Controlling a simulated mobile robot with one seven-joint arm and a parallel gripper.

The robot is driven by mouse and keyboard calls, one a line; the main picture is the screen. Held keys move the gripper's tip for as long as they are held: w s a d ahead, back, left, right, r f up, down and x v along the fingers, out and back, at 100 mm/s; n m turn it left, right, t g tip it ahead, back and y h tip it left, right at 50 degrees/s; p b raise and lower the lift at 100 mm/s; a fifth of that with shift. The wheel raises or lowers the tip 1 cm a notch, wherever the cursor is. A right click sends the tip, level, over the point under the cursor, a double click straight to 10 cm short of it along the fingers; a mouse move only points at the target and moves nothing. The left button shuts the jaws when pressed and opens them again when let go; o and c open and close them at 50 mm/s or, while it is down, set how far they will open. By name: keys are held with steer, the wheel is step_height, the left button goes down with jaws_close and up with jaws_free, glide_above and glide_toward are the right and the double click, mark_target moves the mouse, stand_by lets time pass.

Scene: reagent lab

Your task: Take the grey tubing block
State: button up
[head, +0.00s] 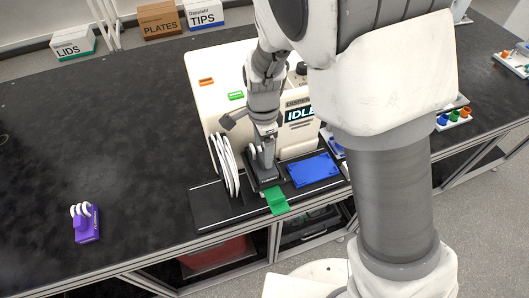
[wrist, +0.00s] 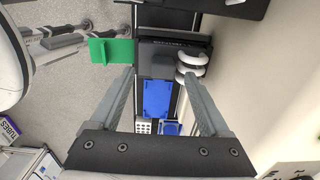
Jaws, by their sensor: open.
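The grey tubing block (wrist: 160,62) is a dark block with white tubing loops (wrist: 192,64) at its right side in the wrist view. In the head view the grey block (head: 262,182) is low on the front of the white machine, largely hidden by my gripper (head: 262,158). My gripper also shows in the wrist view (wrist: 159,76), its two fingers apart and pointing at the block, with nothing held. The block appears beyond or between the fingertips; I cannot tell whether they touch it.
A green tab (head: 278,200) sticks out in front of the block and a blue plate (head: 313,170) lies to its right. Upright white discs (head: 225,165) stand to its left. A purple block with white loops (head: 86,224) sits on the black bench (head: 110,130), whose left part is mostly clear.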

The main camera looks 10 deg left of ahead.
mark_target(262, 160)
steer(key=shift+w+f, duration=0.15)
steer(key=shift+f, duration=1.15)
steer(key=shift+w+f, duration=0.15)
steer(key=shift+f, duration=1.1)
jaws_close()
